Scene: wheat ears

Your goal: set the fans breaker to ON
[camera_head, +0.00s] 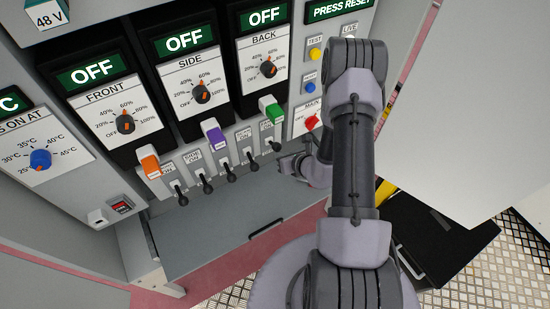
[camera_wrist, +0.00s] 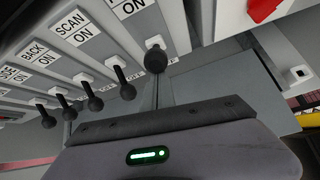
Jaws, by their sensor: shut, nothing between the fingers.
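A row of several black-knobbed breaker levers runs along the bottom of the panel. The rightmost lever (camera_head: 275,147) is nearest my gripper and also shows in the wrist view (camera_wrist: 155,58). The upper word of its label (camera_wrist: 130,6) is cut off there, so I cannot read "fans" on it. Its knob stands out farther than the hanging neighbours, such as the scan lever (camera_wrist: 123,76). My gripper (camera_wrist: 157,88) is shut and empty, close below the rightmost knob; I cannot tell if they touch. In the head view my arm partly hides the gripper.
Above the levers are the FRONT (camera_head: 125,123), SIDE (camera_head: 201,94) and BACK (camera_head: 268,68) dials, with OFF displays. A red MAIN switch (camera_head: 312,122) is right of the levers. A grey surface (camera_head: 215,232) lies below; a white panel (camera_head: 470,110) stands right.

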